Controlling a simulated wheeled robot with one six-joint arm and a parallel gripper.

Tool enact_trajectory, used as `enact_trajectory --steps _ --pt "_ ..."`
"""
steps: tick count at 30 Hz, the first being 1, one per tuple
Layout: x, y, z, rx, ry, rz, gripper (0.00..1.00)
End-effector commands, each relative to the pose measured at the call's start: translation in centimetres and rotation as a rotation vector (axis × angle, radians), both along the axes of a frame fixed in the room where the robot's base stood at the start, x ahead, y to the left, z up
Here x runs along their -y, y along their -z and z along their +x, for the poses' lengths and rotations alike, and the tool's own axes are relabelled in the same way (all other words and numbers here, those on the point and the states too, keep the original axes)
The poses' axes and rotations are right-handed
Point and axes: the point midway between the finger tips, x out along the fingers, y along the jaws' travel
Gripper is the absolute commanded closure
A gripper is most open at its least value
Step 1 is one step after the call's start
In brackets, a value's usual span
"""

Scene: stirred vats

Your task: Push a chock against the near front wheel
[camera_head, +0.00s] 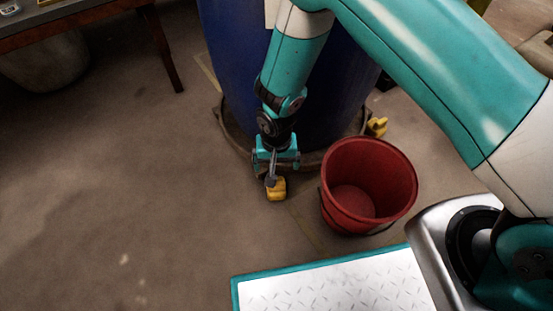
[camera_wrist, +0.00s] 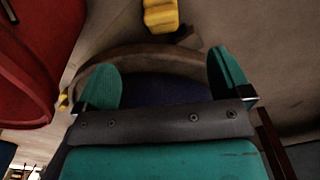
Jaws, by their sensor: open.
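A yellow chock (camera_head: 276,189) lies on the floor in front of the round dolly (camera_head: 230,138) under the blue vat (camera_head: 232,75). My gripper (camera_head: 275,166) points down just above and behind this chock, close to the dolly's rim. In the wrist view my gripper (camera_wrist: 166,68) is open, with nothing between its teal fingers. The chock (camera_wrist: 160,16) shows beyond the fingertips at the top edge, partly cut off. A dark piece (camera_wrist: 188,40) sits by the chock, perhaps a wheel; I cannot tell whether they touch. A second yellow chock (camera_head: 377,126) lies at the vat's right side.
A red bucket (camera_head: 366,185) stands right of my gripper, close to the dolly; it also fills the left of the wrist view (camera_wrist: 25,60). A table (camera_head: 75,18) with a dark leg stands at the back left. The floor on the left is clear.

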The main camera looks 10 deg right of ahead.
Motion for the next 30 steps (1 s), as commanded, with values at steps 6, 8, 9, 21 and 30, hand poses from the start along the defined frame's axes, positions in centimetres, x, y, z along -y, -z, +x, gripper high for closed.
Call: enact_trajectory --steps 6,8,9,21,30 --pt "0.1 4.7 0.0 -0.001 0.001 -0.001 0.04" --pt "0.1 5.9 0.0 -0.001 0.001 -0.001 0.04" --pt "0.1 6.7 0.0 -0.001 0.001 0.0 0.04" --pt "0.1 14.2 0.0 0.0 0.001 0.0 0.04" --pt "0.1 16.3 0.0 0.0 0.001 0.0 0.04"
